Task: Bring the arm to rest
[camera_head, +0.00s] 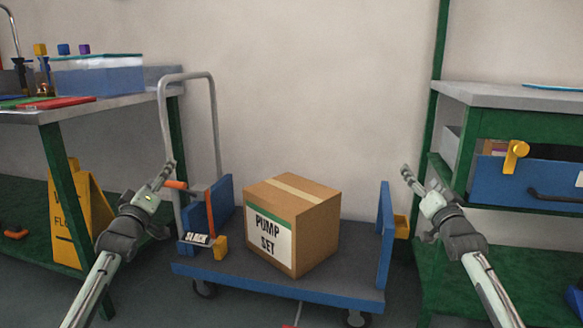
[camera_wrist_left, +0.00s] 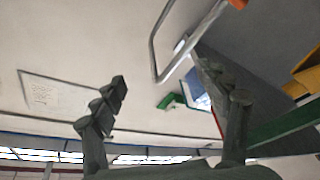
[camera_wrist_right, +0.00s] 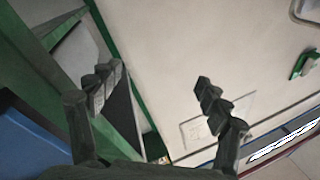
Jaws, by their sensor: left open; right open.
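My left gripper (camera_head: 165,178) is raised at the left of the head view, in front of the cart's handle and near an orange bar. In the left wrist view its two fingers (camera_wrist_left: 172,100) stand wide apart with nothing between them. My right gripper (camera_head: 411,178) is raised at the right, between the cart and the green bench. In the right wrist view its fingers (camera_wrist_right: 155,95) are spread and empty. Neither gripper holds anything.
A cardboard box (camera_head: 318,228) labelled PUMP SET sits on a blue cart (camera_head: 350,287) between my arms. A bench (camera_head: 112,103) with a blue-and-clear bin (camera_head: 98,78) stands left. A green bench with a blue drawer (camera_head: 540,182) stands right. A yellow floor sign (camera_head: 67,225) leans at left.

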